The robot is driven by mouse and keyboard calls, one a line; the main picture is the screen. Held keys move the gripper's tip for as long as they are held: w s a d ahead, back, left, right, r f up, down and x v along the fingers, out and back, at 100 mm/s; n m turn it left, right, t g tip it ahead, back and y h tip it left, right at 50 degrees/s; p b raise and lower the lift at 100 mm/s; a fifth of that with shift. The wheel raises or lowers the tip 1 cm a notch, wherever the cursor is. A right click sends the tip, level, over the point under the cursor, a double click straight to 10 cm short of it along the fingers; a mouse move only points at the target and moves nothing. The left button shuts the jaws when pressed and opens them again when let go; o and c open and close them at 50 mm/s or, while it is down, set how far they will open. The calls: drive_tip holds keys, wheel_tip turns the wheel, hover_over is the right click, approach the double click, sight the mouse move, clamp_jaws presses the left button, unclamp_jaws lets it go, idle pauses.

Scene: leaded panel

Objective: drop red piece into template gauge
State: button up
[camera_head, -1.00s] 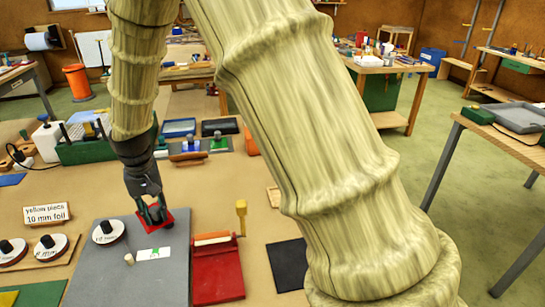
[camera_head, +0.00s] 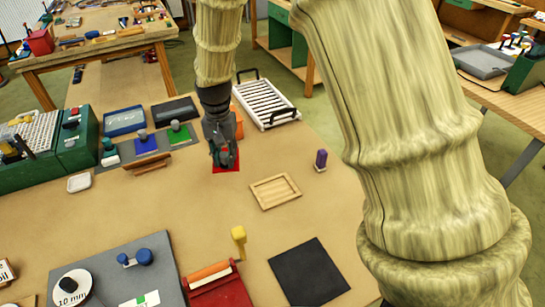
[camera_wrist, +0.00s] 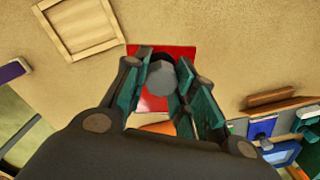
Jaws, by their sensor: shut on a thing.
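The red piece (camera_head: 229,169) is a flat red plate with a grey knob. My gripper (camera_head: 223,155) is shut on the knob and holds the plate beneath its fingers. In the wrist view the red plate (camera_wrist: 184,55) shows past the fingertips (camera_wrist: 164,82), with the knob between them. A square wooden frame (camera_head: 283,201), which looks like the template gauge, lies on the table right of and nearer than the red piece. It shows at the upper left of the wrist view (camera_wrist: 92,50), apart from the plate. The plate's height above the table is hard to tell.
A purple-knobbed piece (camera_head: 321,160) stands right of the frame. A black mat (camera_head: 309,272) and a red tool with a yellow handle (camera_head: 218,288) lie nearer. A white slatted rack (camera_head: 267,100) and blue and green knobbed pieces (camera_head: 180,134) are farther back.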

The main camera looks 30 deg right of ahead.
drive_tip(key=s+d+f+m+p, duration=0.1)
drive_tip(key=s+d+m+p, duration=0.7)
drive_tip(key=m, duration=0.6)
drive_tip(key=shift+s+d+f, duration=0.2)
drive_tip(key=shift+s+d, duration=0.25)
drive_tip(key=shift+d, duration=0.15)
drive_tip(key=shift+r+p, duration=0.1)
drive_tip(key=shift+p, duration=0.2)
drive_tip(key=shift+f+b, duration=1.55)
drive_tip(key=shift+f, duration=1.4)
drive_tip(key=shift+p, duration=0.7)
drive_tip(key=shift+f+b, duration=0.45)
drive_tip(key=shift+f, duration=0.5)
drive_tip(key=o, duration=1)
